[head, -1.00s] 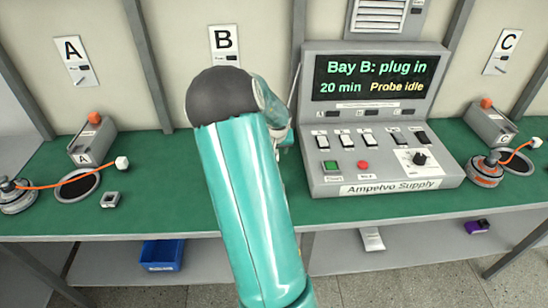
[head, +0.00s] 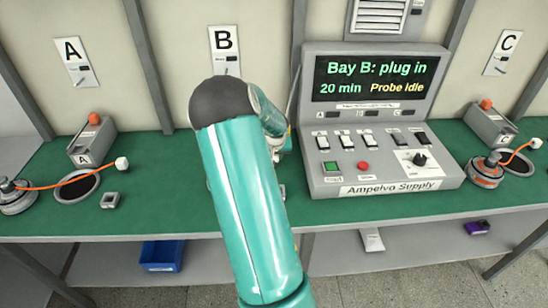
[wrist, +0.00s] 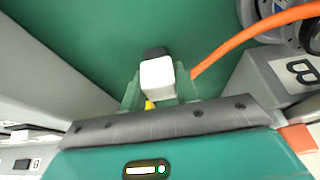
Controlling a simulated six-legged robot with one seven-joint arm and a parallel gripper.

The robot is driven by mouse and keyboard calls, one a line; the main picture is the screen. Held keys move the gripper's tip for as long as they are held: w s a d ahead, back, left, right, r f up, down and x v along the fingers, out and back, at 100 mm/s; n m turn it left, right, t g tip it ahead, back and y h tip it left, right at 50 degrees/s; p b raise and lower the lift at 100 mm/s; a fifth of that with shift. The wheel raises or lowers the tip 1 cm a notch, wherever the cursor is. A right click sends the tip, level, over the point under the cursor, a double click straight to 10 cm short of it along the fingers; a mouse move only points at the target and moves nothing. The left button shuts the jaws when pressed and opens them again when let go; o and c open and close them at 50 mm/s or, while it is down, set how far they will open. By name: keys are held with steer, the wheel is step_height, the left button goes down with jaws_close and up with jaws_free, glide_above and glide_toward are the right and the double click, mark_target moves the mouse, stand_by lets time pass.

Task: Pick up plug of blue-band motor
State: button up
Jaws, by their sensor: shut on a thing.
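In the wrist view, a white plug (wrist: 157,77) with a dark end sits between the fingers of my gripper (wrist: 158,92), which is shut on it. An orange cable (wrist: 240,38) runs from near the plug to a grey round motor (wrist: 308,30), cut off at the upper right. I cannot make out a blue band on it. In the head view my teal arm hides this plug, its motor and most of bay B, and the gripper's fingers do not show.
A grey box marked B (wrist: 285,78) stands right of my gripper in the wrist view. In the head view, the Ampelvo supply console (head: 378,120) stands just right of my arm. Motors with orange cables sit at bays A (head: 15,196) and C (head: 486,172).

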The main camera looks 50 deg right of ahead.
steer(key=shift+r, duration=0.55)
step_height(320, 180, up, 2)
steer(key=shift+r, duration=0.15)
steer(key=s+a+r, duration=0.4)
steer(key=a+r, duration=0.5)
steer(key=a, duration=0.4)
steer(key=shift+s+r, duration=0.15)
steer(key=shift+r, duration=0.1)
